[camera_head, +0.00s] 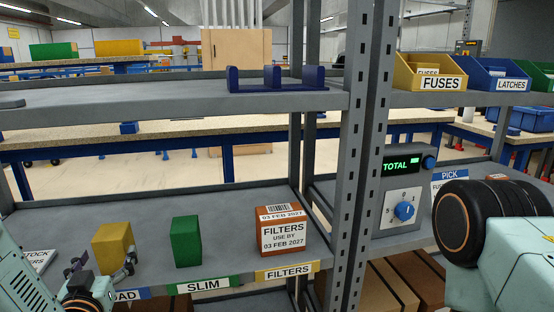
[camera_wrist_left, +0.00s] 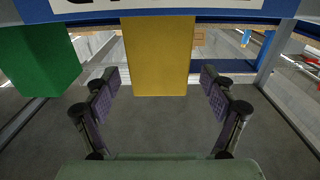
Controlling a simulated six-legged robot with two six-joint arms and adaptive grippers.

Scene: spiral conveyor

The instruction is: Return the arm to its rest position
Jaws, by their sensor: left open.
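My left gripper (camera_head: 103,267) comes in from the lower left in the head view, at the front of the lower shelf. Its fingers are spread apart, with a yellow block (camera_head: 113,246) just beyond them. In the left wrist view the open fingers (camera_wrist_left: 160,80) stand to either side of the yellow block (camera_wrist_left: 158,55), with clear gaps and nothing gripped. Part of my right arm (camera_head: 505,250) shows at the right edge of the head view; its gripper does not show.
On the lower shelf (camera_head: 225,232) stand a green block (camera_head: 186,241), an orange FILTERS box (camera_head: 282,230) and a TOTAL meter (camera_head: 404,190). A grey upright (camera_head: 366,150) divides the shelving. The upper shelf (camera_head: 150,97) holds a blue rack (camera_head: 276,79), with FUSES (camera_head: 430,74) and LATCHES (camera_head: 496,76) bins right.

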